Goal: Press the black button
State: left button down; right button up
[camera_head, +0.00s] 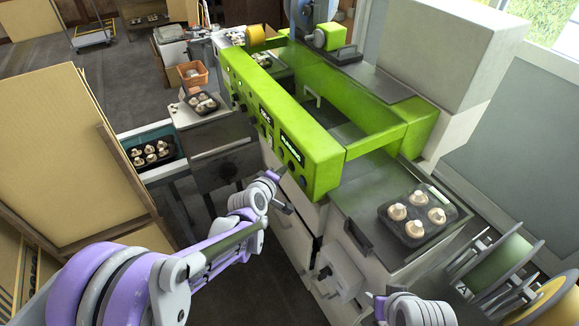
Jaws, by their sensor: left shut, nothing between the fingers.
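The lime-green machine (330,160) has a front panel with several black round buttons or knobs. Two black ones (296,173) sit near the panel's lower right end, and others (239,103) are further up to the left. I cannot tell which one is the black button of the task. My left gripper (282,202) is shut and empty, just below and left of the panel's lower end. In the picture it appears apart from the buttons. My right gripper (378,304) is only partly in view at the bottom edge, and its fingers are unclear.
A black tray of mushrooms (388,229) lies on the metal surface at the right. Cardboard sheets (60,150) stand far left. Film reels (495,262) are at lower right. A white box (342,273) projects below the machine.

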pick_arm(q)
jog(key=shift+w+d, duration=0.2)
jog(key=shift+d, duration=0.1)
dwell(0.4)
jog(key=shift+a, duration=0.1)
jog(key=shift+s+a, duration=0.45)
jog(key=shift+a, duration=0.15)
jog(key=s+a, duration=0.1)
jog(key=a, duration=0.1)
jog(key=s+a, duration=0.1)
jog(key=a, duration=0.1)
jog(key=shift+s, duration=0.4)
dwell(0.9)
